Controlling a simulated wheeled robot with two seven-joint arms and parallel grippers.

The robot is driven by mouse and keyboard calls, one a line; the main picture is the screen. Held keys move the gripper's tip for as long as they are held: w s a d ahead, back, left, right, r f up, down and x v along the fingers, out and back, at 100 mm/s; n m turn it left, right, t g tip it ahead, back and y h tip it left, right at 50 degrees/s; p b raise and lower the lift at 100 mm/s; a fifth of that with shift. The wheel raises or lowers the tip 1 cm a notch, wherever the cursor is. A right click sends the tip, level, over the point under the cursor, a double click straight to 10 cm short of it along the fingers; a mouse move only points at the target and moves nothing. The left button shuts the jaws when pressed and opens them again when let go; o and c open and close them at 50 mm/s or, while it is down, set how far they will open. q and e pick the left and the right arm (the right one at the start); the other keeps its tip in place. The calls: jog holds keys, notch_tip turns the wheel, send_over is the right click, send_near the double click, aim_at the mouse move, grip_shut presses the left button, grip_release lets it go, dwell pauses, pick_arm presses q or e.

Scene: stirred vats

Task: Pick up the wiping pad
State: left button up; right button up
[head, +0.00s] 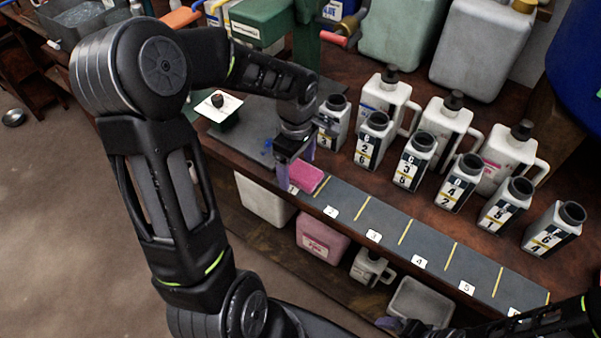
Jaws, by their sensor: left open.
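The wiping pad appears to be the pink block (306,176), lying flat at the left end of the dark numbered strip, by label 1. My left gripper (296,163) is open, with its purple fingers pointing down just beside and above the pad's left end. The fingers partly overlap the pad in this view; I cannot tell whether they touch it. My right gripper (392,323) is low at the bottom edge, far from the pad and partly cut off. Whether its fingers are open or shut cannot be made out.
Several numbered bottles (414,161) stand behind the strip (385,226), with white jugs (447,130) behind them. A green stand (305,45) rises behind my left wrist. A lower shelf holds a pink container (322,241) and a white tub (265,200).

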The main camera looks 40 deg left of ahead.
aim_at(297, 169)
pick_arm(q)
jog(key=shift+c, duration=0.4)
jog(key=c, duration=1.5)
notch_tip(297, 169, up, 10)
dwell(0.5)
jog(key=o, duration=1)
jog(key=shift+c, duration=0.2)
jog(key=c, duration=0.7)
